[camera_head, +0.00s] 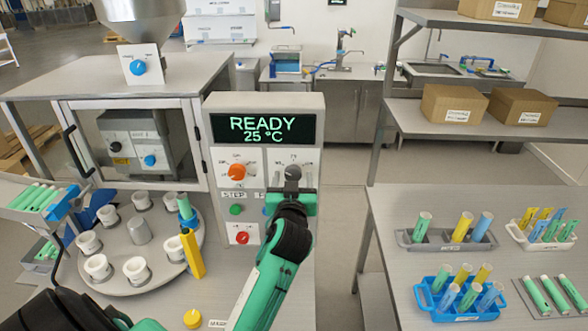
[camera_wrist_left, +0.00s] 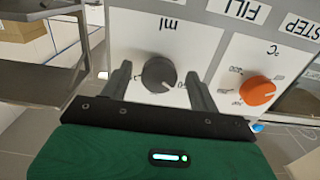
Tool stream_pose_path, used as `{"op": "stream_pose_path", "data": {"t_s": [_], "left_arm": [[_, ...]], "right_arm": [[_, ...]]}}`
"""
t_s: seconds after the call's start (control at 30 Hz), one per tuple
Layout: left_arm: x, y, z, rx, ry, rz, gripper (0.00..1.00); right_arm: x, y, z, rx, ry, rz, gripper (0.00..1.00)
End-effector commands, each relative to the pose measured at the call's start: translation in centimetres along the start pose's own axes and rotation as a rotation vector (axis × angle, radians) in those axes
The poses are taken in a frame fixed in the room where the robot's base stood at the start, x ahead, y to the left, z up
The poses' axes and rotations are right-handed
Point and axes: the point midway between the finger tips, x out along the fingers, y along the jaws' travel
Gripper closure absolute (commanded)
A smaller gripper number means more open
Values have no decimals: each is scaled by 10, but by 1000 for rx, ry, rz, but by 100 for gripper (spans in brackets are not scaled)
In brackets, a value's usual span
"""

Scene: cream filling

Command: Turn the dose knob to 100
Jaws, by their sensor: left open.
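The dose knob (camera_head: 292,172) is the dark grey knob on the right white plate of the control panel (camera_head: 312,103). The left wrist view shows it upside down, as a dark knob (camera_wrist_left: 158,72) under the "ml" label. Its white pointer mark points to the lower right there. Most of its scale is hidden, so I cannot read the setting. My left gripper (camera_head: 291,188) is in front of the panel at this knob. In the left wrist view its open fingers (camera_wrist_left: 157,80) stand on either side of the knob, with small gaps visible. My right gripper is not in view.
An orange °C knob (camera_head: 237,172) sits beside the dose knob, with a green button (camera_head: 236,209) and a red knob (camera_head: 242,237) below. The display (camera_head: 264,129) reads READY 25 °C. A turntable (camera_head: 124,284) with white cups stands left; tube racks (camera_head: 455,310) stand right.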

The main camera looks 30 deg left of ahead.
Motion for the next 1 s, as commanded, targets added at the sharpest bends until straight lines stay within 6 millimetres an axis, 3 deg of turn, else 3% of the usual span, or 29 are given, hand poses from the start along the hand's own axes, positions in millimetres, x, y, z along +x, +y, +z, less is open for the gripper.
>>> {"op": "stream_pose_path", "data": {"t_s": [0.33,0.57,1.0], "left_arm": [[-2,0,0,0,0,-1,40],[-1,0,0,0,0,-1,83],[-1,0,0,69,-1,-2,84]], "right_arm": [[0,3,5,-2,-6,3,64],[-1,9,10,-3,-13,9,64],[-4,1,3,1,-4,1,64]]}}
